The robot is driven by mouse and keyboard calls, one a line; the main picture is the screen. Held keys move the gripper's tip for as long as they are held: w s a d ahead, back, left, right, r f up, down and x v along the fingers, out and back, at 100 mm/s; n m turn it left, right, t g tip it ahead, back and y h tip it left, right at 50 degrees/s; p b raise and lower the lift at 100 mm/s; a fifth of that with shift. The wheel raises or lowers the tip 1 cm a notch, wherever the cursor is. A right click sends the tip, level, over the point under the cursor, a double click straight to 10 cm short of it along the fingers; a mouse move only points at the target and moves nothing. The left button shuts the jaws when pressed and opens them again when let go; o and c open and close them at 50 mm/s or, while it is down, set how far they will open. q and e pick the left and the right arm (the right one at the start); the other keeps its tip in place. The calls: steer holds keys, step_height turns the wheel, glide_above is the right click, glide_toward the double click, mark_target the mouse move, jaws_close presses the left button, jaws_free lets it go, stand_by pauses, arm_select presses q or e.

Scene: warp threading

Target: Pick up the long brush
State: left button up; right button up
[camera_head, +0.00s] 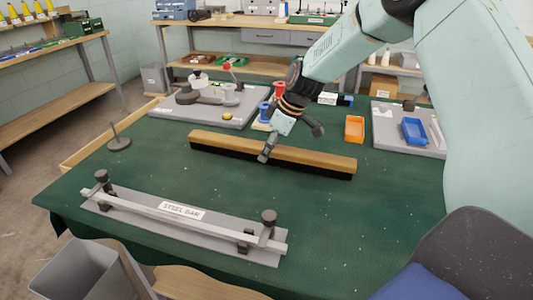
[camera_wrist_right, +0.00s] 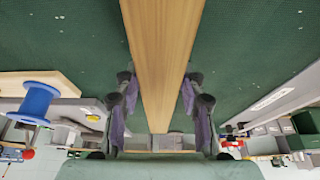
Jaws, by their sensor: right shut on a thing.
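The long brush (camera_head: 315,158) has a light wooden back and dark bristles. It lies across the middle of the green-covered table, and I cannot tell whether its bristles touch the cloth. My right gripper (camera_head: 267,150) reaches down onto it near its middle and is shut on it. In the wrist view the brush's wooden back (camera_wrist_right: 161,50) runs between the two fingers of the right gripper (camera_wrist_right: 160,108), one on each side. My left gripper is not in view.
A steel bar (camera_head: 150,209) rests on a grey plate at the front left. A grey fixture board (camera_head: 226,112) stands behind the brush, with blue and red spools near it.

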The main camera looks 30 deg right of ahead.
jaws_close()
steer(key=shift+r, duration=0.2)
step_height(320, 180, up, 9)
steer(key=shift+f+p, duration=0.1)
steer(key=shift+p, duration=1.15)
steer(key=shift+w+r, duration=0.1)
steer(key=shift+r, duration=0.2)
steer(key=o, duration=0.8)
jaws_free()
steer(key=shift+c, duration=0.2)
steer(key=c, duration=0.5)
steer(key=shift+r, duration=0.1)
